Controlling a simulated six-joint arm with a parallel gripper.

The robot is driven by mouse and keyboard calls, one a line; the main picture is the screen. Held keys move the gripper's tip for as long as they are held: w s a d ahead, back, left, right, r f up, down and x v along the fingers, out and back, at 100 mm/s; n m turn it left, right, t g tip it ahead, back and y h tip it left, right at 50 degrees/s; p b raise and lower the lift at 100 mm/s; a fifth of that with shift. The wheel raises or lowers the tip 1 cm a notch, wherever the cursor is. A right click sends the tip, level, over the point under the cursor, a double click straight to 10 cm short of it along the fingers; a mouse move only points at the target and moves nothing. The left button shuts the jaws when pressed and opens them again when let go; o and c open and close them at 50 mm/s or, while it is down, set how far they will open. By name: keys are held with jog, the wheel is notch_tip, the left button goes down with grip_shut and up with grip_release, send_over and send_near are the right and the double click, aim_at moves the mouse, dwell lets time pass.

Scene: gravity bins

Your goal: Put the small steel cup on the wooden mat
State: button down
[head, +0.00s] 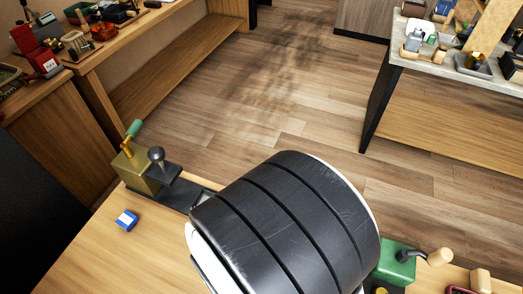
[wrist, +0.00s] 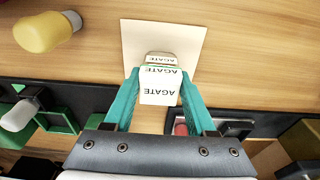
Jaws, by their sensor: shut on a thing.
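In the wrist view my gripper (wrist: 160,76), with teal fingers, is shut on a small white box (wrist: 159,94) marked AGATE. A similar AGATE-marked face shows just beyond it; I cannot tell if it is a second box. A pale square mat (wrist: 186,34) lies flat on the wooden table, behind the held box in the picture; I cannot tell whether the box touches it. I see no small steel cup in either view. In the head view my arm hides the gripper and the middle of the table.
A yellow object (wrist: 45,32) lies left of the mat. Dark fixtures with green frames (wrist: 58,118) run nearer my wrist.

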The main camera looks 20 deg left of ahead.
jog(key=shift+f, duration=0.25)
jog(key=shift+c, duration=0.7)
grip_release()
jog(key=shift+r, duration=0.1)
notch_tip(320, 180, up, 16)
jog(key=s, duration=0.2)
jog(key=shift+f, duration=0.25)
jog(key=shift+w, duration=0.1)
